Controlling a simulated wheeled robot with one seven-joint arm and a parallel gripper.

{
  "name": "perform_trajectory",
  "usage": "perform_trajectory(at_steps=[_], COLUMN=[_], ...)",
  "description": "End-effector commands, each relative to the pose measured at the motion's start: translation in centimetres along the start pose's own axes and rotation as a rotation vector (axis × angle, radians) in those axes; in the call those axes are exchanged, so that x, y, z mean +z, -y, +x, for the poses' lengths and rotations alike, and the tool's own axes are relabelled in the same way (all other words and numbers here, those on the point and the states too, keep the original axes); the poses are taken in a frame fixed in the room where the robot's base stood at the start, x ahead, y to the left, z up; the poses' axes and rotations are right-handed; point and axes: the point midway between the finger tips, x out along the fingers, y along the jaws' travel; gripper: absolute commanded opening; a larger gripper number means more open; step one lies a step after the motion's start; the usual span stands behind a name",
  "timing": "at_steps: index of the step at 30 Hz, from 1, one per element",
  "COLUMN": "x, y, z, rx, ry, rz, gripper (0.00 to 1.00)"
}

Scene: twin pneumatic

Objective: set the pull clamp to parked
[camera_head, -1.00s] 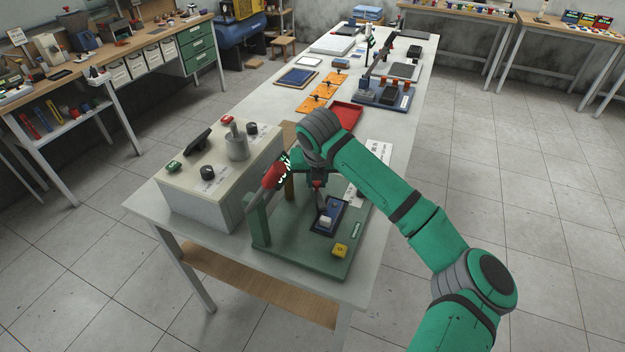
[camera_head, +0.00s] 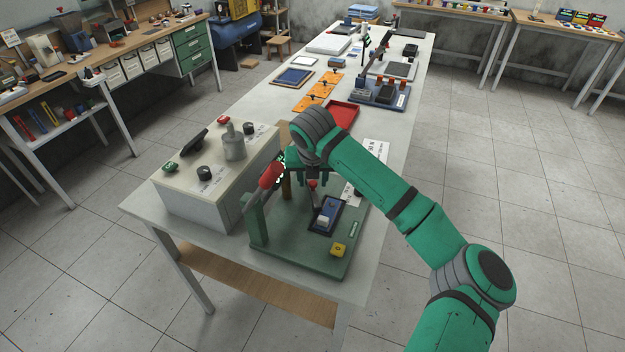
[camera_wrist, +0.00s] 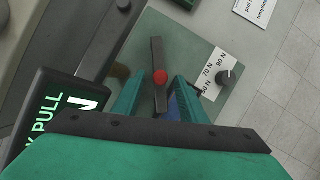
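The green test fixture (camera_head: 290,250) stands on the near end of the bench. A short lever with a red ball knob (camera_head: 312,183) rises from it; I take this for the pull clamp's handle. In the wrist view the red knob (camera_wrist: 160,77) sits on a dark bar (camera_wrist: 157,52). My gripper (camera_head: 311,180) points down over the fixture. In the wrist view its two teal fingers (camera_wrist: 158,92) are apart, one on each side of the knob, with gaps visible. A blue block with a white piece (camera_head: 325,217) sits on the plate.
A control box (camera_head: 205,205) stands left of the fixture. A red-handled part (camera_head: 271,174) is close to my gripper's left. A yellow button (camera_head: 338,250) is at the plate's front. The wrist view shows a black PULL display (camera_wrist: 45,115) and a force dial (camera_wrist: 224,77).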

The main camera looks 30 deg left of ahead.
Motion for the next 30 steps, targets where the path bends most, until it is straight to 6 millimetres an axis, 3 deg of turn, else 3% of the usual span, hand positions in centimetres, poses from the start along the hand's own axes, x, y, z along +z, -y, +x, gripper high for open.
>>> perform_trajectory(at_steps=[15, 21, 29, 30], x=[0.1, 0.0, 0.0, 0.0], y=[0.0, -0.1, -0.1, -0.1], z=[-8.7, -10.1, -10.2, -10.2], rx=[-0.001, 0.000, 0.000, 0.000], ry=[0.003, 0.001, 0.001, 0.001], rz=[-0.002, -0.002, -0.002, -0.002], gripper=[0.39, 0.39, 0.39, 0.34])
